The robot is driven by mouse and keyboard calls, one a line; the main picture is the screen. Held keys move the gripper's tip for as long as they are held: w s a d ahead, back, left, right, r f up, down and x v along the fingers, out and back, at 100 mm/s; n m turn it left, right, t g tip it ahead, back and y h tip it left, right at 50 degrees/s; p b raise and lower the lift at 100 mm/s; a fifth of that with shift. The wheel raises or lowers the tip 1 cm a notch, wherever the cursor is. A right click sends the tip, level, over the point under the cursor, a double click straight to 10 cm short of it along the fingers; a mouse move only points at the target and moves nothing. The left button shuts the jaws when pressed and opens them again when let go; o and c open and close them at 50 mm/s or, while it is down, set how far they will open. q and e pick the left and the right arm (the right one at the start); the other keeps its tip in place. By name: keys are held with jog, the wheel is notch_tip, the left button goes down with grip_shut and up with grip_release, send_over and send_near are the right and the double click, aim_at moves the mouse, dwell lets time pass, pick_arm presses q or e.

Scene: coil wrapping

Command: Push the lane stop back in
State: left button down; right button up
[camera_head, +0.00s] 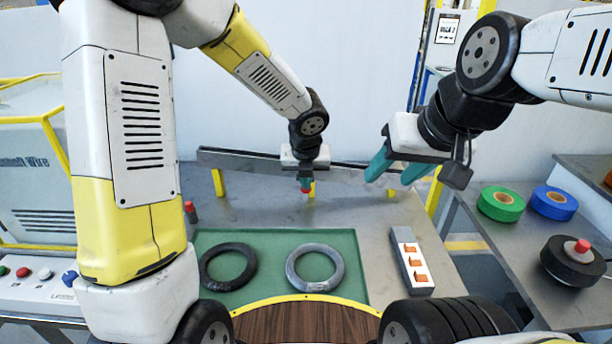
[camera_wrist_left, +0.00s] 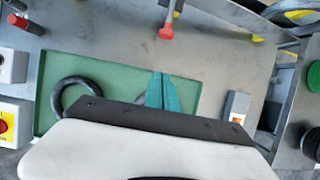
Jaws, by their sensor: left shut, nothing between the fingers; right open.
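A red-capped stop (camera_head: 306,191) shows at the tip of my left gripper (camera_head: 304,183), in front of the dark rail at the back of the table. In the left wrist view the stop (camera_wrist_left: 166,32) is a red knob on a grey pin, apart in the picture from the shut teal fingers (camera_wrist_left: 163,80). I cannot tell whether they touch. A second red-topped post (camera_head: 190,212) stands at the table's left side. My right gripper (camera_head: 392,178) is open and empty, raised over the right part of the table.
A green mat (camera_head: 276,246) holds a black ring (camera_head: 228,267) and a grey ring (camera_head: 315,268). A grey block with orange pieces (camera_head: 411,262) lies to their right. Green tape (camera_head: 501,204), blue tape (camera_head: 553,203) and a black roll (camera_head: 571,262) sit on the right-hand table.

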pick_arm(q)
jog(key=w+f, duration=0.7)
jog(key=f, duration=0.1)
jog(key=shift+w+f, duration=0.25)
jog(key=shift+w, duration=0.05)
jog(key=shift+w, duration=0.1)
